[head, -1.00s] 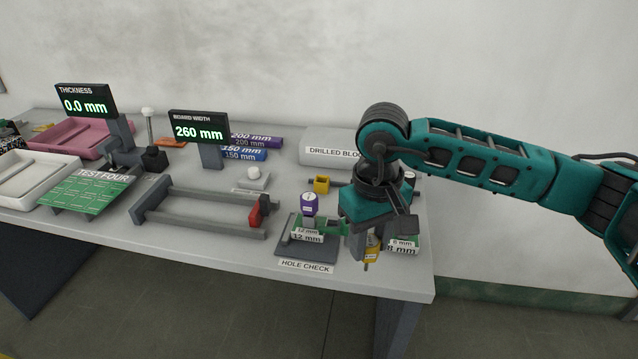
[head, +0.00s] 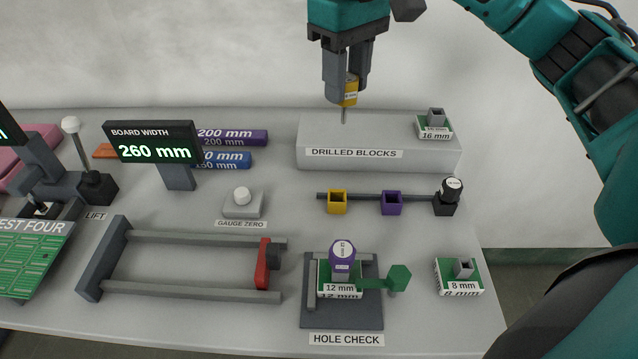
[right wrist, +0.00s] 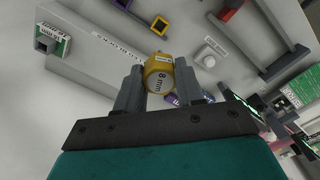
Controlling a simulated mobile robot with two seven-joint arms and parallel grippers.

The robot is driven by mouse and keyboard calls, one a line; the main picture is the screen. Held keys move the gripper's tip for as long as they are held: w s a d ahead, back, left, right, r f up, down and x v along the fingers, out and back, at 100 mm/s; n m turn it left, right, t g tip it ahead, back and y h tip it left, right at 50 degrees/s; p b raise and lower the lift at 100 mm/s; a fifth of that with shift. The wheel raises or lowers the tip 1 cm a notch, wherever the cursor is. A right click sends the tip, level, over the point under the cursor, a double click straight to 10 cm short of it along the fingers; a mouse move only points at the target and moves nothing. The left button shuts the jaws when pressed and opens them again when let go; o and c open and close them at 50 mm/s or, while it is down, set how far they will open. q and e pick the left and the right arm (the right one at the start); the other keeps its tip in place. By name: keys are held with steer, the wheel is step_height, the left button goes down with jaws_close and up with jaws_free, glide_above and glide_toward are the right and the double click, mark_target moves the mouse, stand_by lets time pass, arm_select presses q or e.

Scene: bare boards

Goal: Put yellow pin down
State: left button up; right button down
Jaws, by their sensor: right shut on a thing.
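My right gripper (head: 346,92) is shut on the yellow pin (head: 350,95), which hangs upright with its thin grey shank pointing down over the drilled blocks stand (head: 310,135). I cannot tell whether the shank tip touches the stand. In the right wrist view the yellow pin (right wrist: 159,76) sits between the fingers and reads 8 mm. A rack on the table has a yellow socket (head: 337,203), which looks empty, a purple socket (head: 392,203), also empty-looking, and a black socket (head: 446,207) with a black pin (head: 452,188) in it. My left gripper is not in view.
A purple pin (head: 342,253) stands in the 12 mm block (head: 340,288) on the hole check fixture (head: 318,318). The 8 mm block (head: 458,278) is right of it; the 16 mm block (head: 434,128) is on the stand. The gauge zero block (head: 243,205) is left of the rack.

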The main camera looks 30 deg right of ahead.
mark_target(343, 123)
steer(key=shift+w+f, duration=0.1)
steer(key=shift+w, duration=0.2)
steer(key=f+b, duration=0.2)
steer(key=f, duration=0.4)
steer(key=shift+s+f, duration=0.15)
steer(key=shift+s, duration=0.05)
step_height(343, 123, down, 13)
steer(key=shift+w+f, duration=0.1)
steer(key=shift+f, duration=0.1)
steer(key=shift+f, duration=0.1)
steer(key=shift+f+b, duration=0.15)
steer(key=shift+b, duration=0.15)
steer(key=c, duration=0.7)
jaws_free()
